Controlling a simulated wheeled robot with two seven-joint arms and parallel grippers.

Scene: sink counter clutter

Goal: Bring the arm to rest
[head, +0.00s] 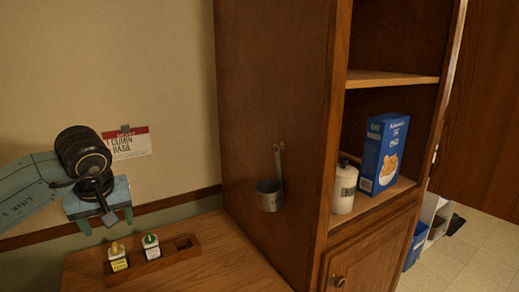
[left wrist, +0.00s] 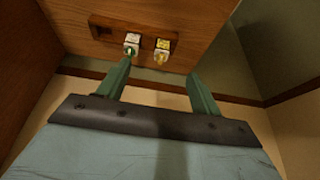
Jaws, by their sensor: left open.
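My left arm comes in from the left in the head view, and its gripper (head: 106,220) hangs above the left end of the wooden counter. In the left wrist view the two green fingers of the gripper (left wrist: 158,88) stand apart with nothing between them. A wooden rack (head: 190,252) on the counter holds a yellow-capped bottle (head: 118,258) and a green-capped bottle (head: 151,247); its right slot is empty. The left wrist view also shows the rack (left wrist: 105,31), the green-capped bottle (left wrist: 131,46) and the yellow-capped bottle (left wrist: 162,50) beyond the fingertips. My right gripper is in neither view.
A tall wooden cabinet (head: 270,90) stands right of the counter (head: 215,270), with a metal cup (head: 269,196) hanging on its side. Its shelf holds a white canister (head: 344,190) and a blue box (head: 383,153). A card (head: 127,144) is on the wall behind my gripper.

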